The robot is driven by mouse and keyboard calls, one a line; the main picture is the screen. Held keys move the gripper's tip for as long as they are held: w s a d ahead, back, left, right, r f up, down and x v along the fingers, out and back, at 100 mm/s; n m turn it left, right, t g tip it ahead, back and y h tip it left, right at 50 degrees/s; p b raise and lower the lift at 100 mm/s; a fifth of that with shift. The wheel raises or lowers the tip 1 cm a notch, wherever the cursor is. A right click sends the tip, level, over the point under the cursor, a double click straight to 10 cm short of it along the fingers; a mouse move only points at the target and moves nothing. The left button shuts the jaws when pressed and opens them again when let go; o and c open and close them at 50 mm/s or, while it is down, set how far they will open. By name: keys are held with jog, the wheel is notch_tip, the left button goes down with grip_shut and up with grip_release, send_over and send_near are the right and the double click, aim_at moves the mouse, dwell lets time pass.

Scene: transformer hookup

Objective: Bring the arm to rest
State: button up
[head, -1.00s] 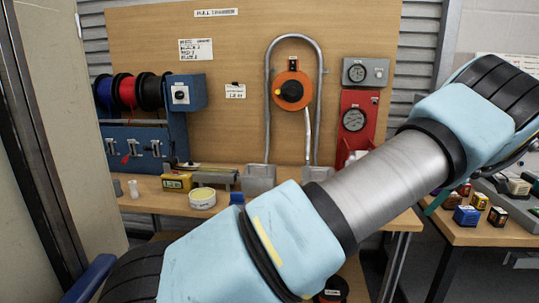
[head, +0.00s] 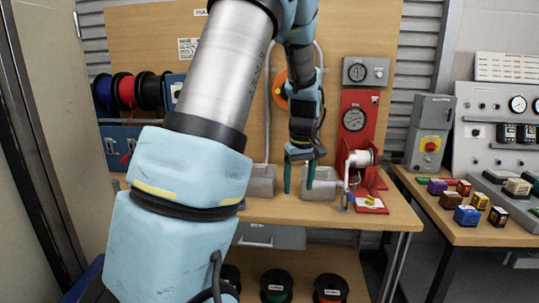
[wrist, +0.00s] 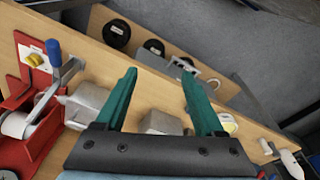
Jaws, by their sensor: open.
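My gripper (head: 299,178) hangs pointing down in the head view, in front of the wooden backboard and over the workbench. Its two green fingers are apart with nothing between them. The wrist view also shows my gripper (wrist: 158,95) with both fingers spread and empty. Grey metal blocks (head: 320,189) on the bench lie close behind the fingers in the head view. My arm covers the middle left of the head view and hides part of the bench and board.
A red stand with a gauge and lever (head: 355,140) is right of my gripper. A second table (head: 450,232) holds small coloured blocks and a panel. Cable spools (head: 277,285) sit on the shelf below. A cabinet side (head: 50,120) stands at left.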

jog(key=s+a+m+t, duration=0.1)
jog(key=s+a+m, duration=0.4)
jog(key=s+a, duration=1)
notch_tip(320, 180, down, 8)
jog(key=s+b, duration=0.1)
jog(key=b, duration=0.6)
jog(key=shift+s+g, duration=0.25)
jog(key=shift+g, duration=0.15)
